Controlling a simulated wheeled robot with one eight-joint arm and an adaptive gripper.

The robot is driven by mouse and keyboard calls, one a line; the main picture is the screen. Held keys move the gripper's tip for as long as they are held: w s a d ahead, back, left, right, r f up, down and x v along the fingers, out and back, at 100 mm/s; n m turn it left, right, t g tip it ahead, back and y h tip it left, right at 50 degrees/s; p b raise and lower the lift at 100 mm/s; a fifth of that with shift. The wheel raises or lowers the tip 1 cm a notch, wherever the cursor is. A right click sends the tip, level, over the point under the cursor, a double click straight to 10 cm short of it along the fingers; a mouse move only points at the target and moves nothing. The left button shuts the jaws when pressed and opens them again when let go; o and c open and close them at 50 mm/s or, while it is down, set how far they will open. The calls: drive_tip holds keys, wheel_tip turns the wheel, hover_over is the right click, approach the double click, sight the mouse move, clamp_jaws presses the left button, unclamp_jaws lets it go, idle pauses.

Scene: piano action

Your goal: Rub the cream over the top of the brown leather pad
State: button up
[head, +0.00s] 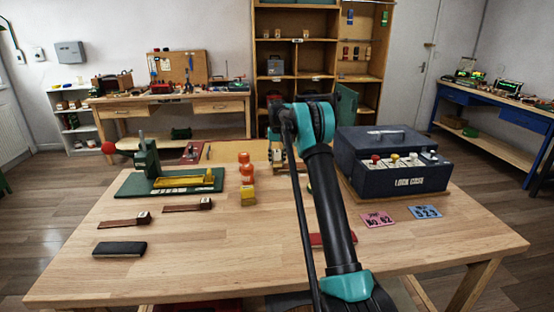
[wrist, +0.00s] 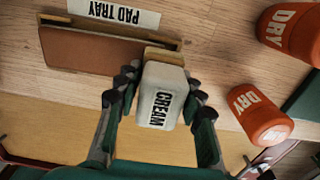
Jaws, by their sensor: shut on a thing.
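My gripper (wrist: 161,84) is shut on a pale block labelled CREAM (wrist: 163,105), with a dark finger on each side of it. A tan piece (wrist: 164,55) shows at the block's far end; I cannot tell whether it belongs to the block. The brown leather pad (wrist: 85,50) lies in the tray labelled PAD TRAY (wrist: 113,12), just beyond and left of the block. The block's far end is close to the pad's right end; I cannot tell whether they touch. In the head view my arm hides most of the gripper and the pad.
Two orange DRY containers (wrist: 263,114) (wrist: 290,32) stand right of the gripper. In the head view, a navy lock case (head: 393,168) stands right of my arm. A green press (head: 150,165) and a black block (head: 119,249) are at left. The table's front is mostly clear.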

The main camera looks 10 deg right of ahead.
sight(285, 165)
drive_tip(key=shift+f, duration=0.4)
drive_tip(key=shift+d, duration=0.1)
drive_tip(key=shift+w+d, duration=0.15)
drive_tip(key=shift+d, duration=7.6)
drive_tip(key=shift+a, duration=0.1)
drive_tip(key=shift+a+f, duration=0.15)
drive_tip(key=shift+a, duration=1.9)
drive_tip(key=shift+a+r, duration=0.2)
drive_tip(key=shift+a, duration=5.5)
